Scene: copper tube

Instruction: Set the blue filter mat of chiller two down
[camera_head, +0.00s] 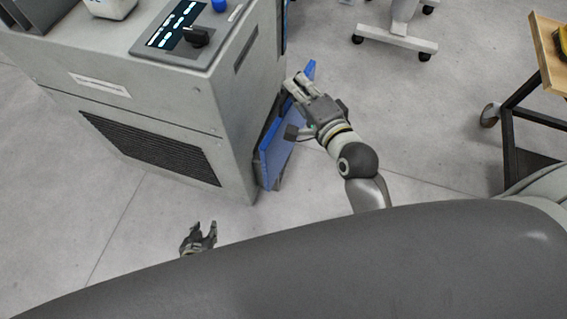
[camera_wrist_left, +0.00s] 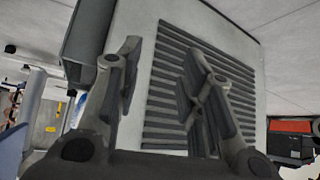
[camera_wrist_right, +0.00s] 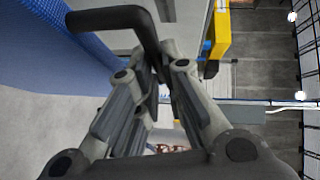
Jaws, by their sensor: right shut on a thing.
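The blue filter mat (camera_head: 275,155) stands upright, slightly tilted, along the right side of the grey chiller (camera_head: 205,105); whether it touches the chiller or floor is unclear. My right gripper (camera_head: 297,88) is at the mat, covering its middle. In the right wrist view the gripper (camera_wrist_right: 152,65) is shut on a black handle (camera_wrist_right: 112,19) beside the blue mesh of the mat (camera_wrist_right: 55,55). My left gripper (camera_head: 198,236) is low in front of the chiller, open and empty. In the left wrist view the gripper (camera_wrist_left: 160,52) faces the chiller's slatted vent (camera_wrist_left: 172,90).
A wheeled white stand base (camera_head: 398,38) is at the back. A wood-topped cart (camera_head: 548,60) with a black frame is at the right. Grey floor (camera_head: 440,120) is clear between the mat and the cart.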

